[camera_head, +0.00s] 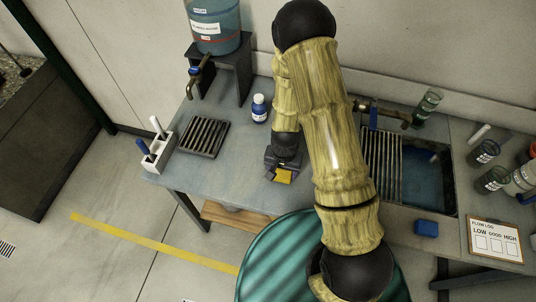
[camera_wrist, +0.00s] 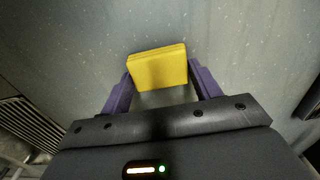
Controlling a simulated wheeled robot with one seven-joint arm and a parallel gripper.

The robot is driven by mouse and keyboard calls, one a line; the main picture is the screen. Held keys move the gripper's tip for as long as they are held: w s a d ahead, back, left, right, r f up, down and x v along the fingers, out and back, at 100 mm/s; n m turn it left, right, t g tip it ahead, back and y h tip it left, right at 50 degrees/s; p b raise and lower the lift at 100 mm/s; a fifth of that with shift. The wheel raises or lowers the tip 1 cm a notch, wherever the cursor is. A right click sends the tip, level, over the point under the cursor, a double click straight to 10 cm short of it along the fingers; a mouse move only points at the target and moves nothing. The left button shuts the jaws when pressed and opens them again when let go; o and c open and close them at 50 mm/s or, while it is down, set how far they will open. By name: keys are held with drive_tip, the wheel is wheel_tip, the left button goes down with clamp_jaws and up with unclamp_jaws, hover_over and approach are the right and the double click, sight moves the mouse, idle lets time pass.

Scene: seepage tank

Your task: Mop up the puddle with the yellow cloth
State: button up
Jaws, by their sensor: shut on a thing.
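My gripper (camera_head: 282,174) is shut on the yellow cloth (camera_head: 284,176), low over the middle of the grey-blue bench. In the wrist view the cloth (camera_wrist: 158,69) is a folded yellow block held between the two purple fingers of my gripper (camera_wrist: 160,84). I cannot tell whether the cloth touches the bench top. No puddle can be made out clearly in either view; my arm hides part of the bench.
A slatted rack (camera_head: 204,137) and a white holder (camera_head: 158,154) stand to the left. A white bottle with a blue cap (camera_head: 259,108) stands behind my gripper. A sink (camera_head: 428,180), a blue sponge-like block (camera_head: 427,228) and jars (camera_head: 484,153) are on the right.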

drive_tip(key=shift+s+d, duration=0.15)
drive_tip(key=shift+d, duration=0.2)
drive_tip(key=shift+r+p, duration=0.3)
drive_tip(key=shift+p, duration=0.1)
drive_tip(key=shift+r, duration=0.85)
drive_tip(key=shift+r+p, duration=2.5)
drive_tip(key=shift+r, duration=0.4)
drive_tip(key=w+d+f+n+b, duration=0.1)
drive_tip(key=w+d, duration=0.1)
drive_tip(key=w, duration=0.1)
drive_tip(key=w+d+f+n+b, duration=0.1)
drive_tip(key=w+d+f, duration=0.1)
drive_tip(key=w, duration=0.1)
drive_tip(key=w+d+f+n+b, duration=0.1)
drive_tip(key=w+d+f, duration=0.1)
drive_tip(key=shift+w+d, duration=0.3)
drive_tip(key=shift+w, duration=0.1)
drive_tip(key=shift+w+d+n, duration=0.15)
drive_tip(key=shift+d+n, duration=0.05)
drive_tip(key=shift+n, duration=0.1)
